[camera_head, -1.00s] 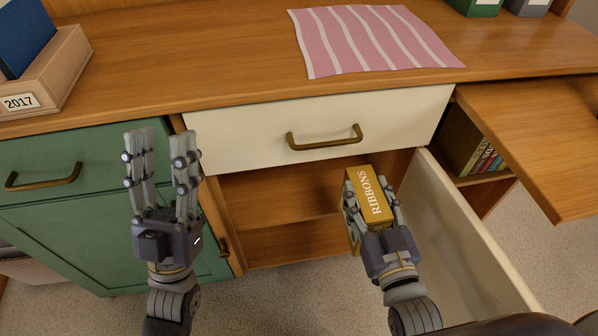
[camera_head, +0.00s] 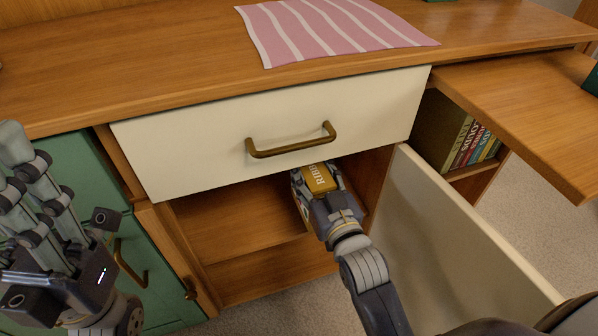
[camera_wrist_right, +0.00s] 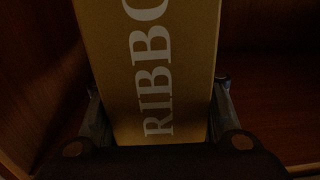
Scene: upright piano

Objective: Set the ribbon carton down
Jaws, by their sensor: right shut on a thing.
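The ribbon carton (camera_head: 318,178) is a yellow-brown box with white lettering, partly hidden by my right gripper and the drawer front above it. My right gripper (camera_head: 316,186) is shut on it and holds it inside the open cupboard below the cream drawer. In the right wrist view the carton (camera_wrist_right: 150,70) stands between the two fingers, with dark wooden cupboard walls around it. Whether its base touches the shelf (camera_head: 235,215) cannot be seen. My left gripper (camera_head: 35,210) is at the left edge, its fingers spread and empty, in front of the green cabinet.
The cream drawer (camera_head: 200,145) with a brass handle is shut, just above my right gripper. The cream door (camera_head: 440,230) stands open on the right. A wooden leaf (camera_head: 530,110) juts out at the right, above several books (camera_head: 475,145). A striped cloth (camera_head: 330,30) lies on the desktop.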

